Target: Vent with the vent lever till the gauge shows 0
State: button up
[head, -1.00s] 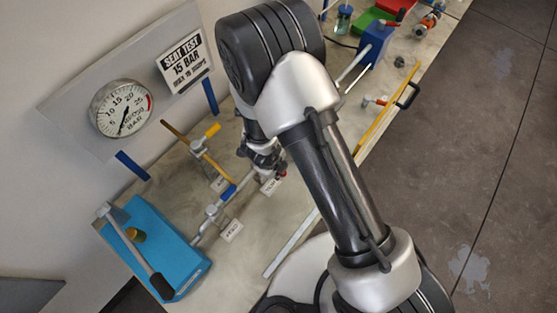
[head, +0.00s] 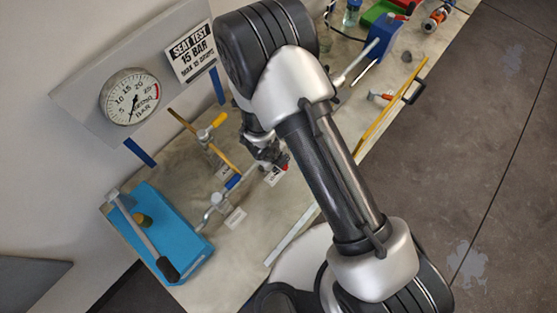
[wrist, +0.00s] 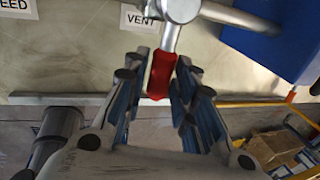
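The vent lever has a red grip (wrist: 162,76) on a silver stem, next to the VENT label (wrist: 140,18) in the wrist view. My gripper (wrist: 164,62) has one finger on each side of the red grip, close against it, and looks shut on it. In the head view my gripper (head: 270,158) is low over the bench, and only a bit of red shows beside it. The round white gauge (head: 131,97) is on the grey panel at left. Its black needle points downward, toward the low end of the scale; the exact reading is too small to tell.
A blue pump (head: 160,235) with a long handle stands at the bench's left end. A yellow-handled valve (head: 212,128) and pipework are near my gripper. A SEAT TEST 15 BAR sign (head: 190,52) hangs beside the gauge. A blue block (wrist: 275,22) is at upper right.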

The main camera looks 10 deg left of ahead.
jog(key=shift+o, duration=1.4)
jog(key=shift+r, duration=0.1)
jog(key=v, duration=1.2)
jog(key=shift+d, duration=0.1)
